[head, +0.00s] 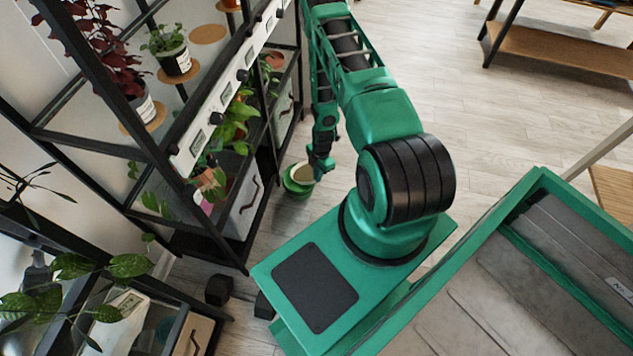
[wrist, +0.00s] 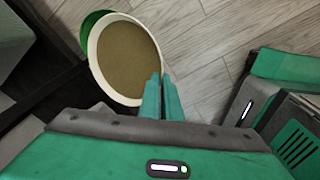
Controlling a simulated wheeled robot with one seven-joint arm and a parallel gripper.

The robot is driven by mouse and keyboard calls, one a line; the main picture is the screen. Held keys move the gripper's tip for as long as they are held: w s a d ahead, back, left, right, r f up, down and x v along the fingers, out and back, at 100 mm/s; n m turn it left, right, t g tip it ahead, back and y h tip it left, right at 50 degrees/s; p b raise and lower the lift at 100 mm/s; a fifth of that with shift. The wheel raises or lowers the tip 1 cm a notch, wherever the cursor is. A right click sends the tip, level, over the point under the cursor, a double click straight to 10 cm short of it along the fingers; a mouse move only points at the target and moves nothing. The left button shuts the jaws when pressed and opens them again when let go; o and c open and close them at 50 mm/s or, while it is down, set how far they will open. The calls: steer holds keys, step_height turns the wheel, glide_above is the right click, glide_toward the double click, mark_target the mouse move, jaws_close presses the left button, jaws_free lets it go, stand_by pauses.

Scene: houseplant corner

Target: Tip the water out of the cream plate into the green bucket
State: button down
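The cream plate (wrist: 97,68) has a pale rim around a flat brownish inside; I cannot tell whether water lies in it. In the wrist view my gripper (wrist: 160,80) has its two green fingers close together at the plate's right rim, shut on it. The green bucket (wrist: 92,20) shows as a green edge behind the plate's upper left. In the head view the plate (head: 303,172) is over the green bucket (head: 295,187), beside my gripper (head: 318,172). The plate hides most of the bucket's opening. Its exact tilt is unclear.
A black-framed plant shelf (head: 190,215) stands close to the left of the bucket, with potted plants and a grey drawer box (head: 243,208). The wooden floor (head: 440,90) to the right is clear. A low wooden shelf (head: 560,50) stands at the far right.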

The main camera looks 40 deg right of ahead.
steer(key=w+r+g, duration=0.7)
steer(key=w+g, duration=0.1)
steer(key=shift+w+d+r+y, duration=0.3)
steer(key=shift+w, duration=0.1)
stand_by(0.6)
stand_by(2.2)
